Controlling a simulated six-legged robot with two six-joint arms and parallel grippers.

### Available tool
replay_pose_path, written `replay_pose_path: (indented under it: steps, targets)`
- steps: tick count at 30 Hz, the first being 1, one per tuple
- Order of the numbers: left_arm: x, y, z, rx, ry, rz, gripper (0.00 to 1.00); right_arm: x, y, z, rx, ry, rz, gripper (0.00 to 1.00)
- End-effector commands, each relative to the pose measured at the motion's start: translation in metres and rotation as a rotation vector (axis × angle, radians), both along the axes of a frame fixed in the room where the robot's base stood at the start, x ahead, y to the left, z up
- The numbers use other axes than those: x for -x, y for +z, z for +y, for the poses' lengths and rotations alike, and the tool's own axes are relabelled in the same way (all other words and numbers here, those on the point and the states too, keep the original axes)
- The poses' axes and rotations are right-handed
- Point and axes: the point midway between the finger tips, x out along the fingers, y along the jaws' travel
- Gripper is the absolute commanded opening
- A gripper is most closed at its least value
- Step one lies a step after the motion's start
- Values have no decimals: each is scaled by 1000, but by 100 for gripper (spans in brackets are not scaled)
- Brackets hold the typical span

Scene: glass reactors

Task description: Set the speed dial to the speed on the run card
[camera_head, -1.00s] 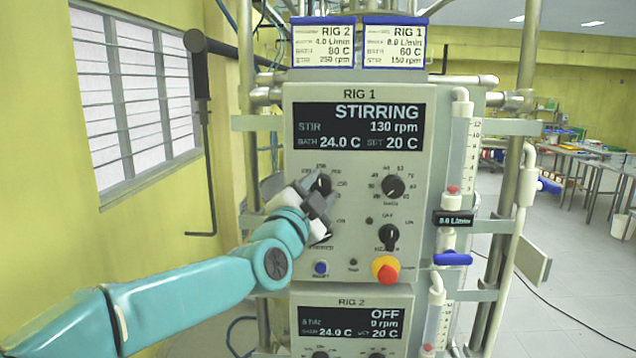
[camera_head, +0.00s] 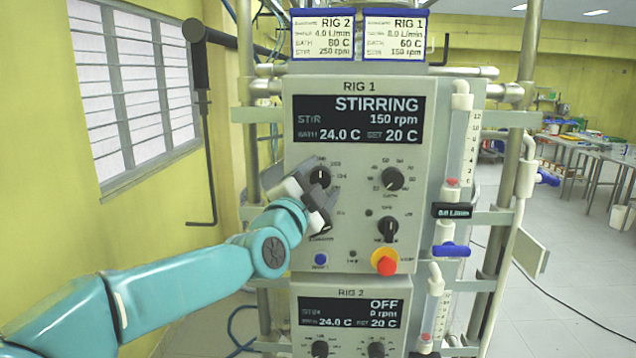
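The RIG 1 panel (camera_head: 340,260) stands ahead; its display (camera_head: 358,122) reads STIRRING, 150 rpm, bath 24.0 C, set 20 C. The white RIG 1 run card (camera_head: 394,38) above it reads stir 150 rpm and bath 60 C. The black speed dial (camera_head: 319,178) is at the panel's upper left, its pointer roughly upward. My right gripper is not in view.
The bath dial (camera_head: 391,179), a lower switch (camera_head: 388,228) and a red-yellow stop button (camera_head: 384,262) are to the right. The RIG 2 card (camera_head: 323,37) hangs beside the RIG 1 card. RIG 2's panel (camera_head: 350,290) is below. A flow tube with blue valve (camera_head: 450,249) stands at right.

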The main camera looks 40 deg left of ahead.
Motion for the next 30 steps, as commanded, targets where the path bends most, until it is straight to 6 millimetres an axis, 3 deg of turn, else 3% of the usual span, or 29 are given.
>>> replay_pose_path:
  steps: [8, 14, 21, 25, 30]
  targets:
    - [12, -4, -2, 0, 0, -2, 69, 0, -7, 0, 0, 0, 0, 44]
    - [58, -14, -11, 1, 0, -4, 69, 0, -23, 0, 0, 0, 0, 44]
    - [118, -22, -22, 0, 0, -4, 69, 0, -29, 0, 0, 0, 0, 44]
    - [141, -25, -27, -1, -1, -3, 69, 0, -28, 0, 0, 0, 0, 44]
    - [156, -29, -30, 0, 0, -1, 69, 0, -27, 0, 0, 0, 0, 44]
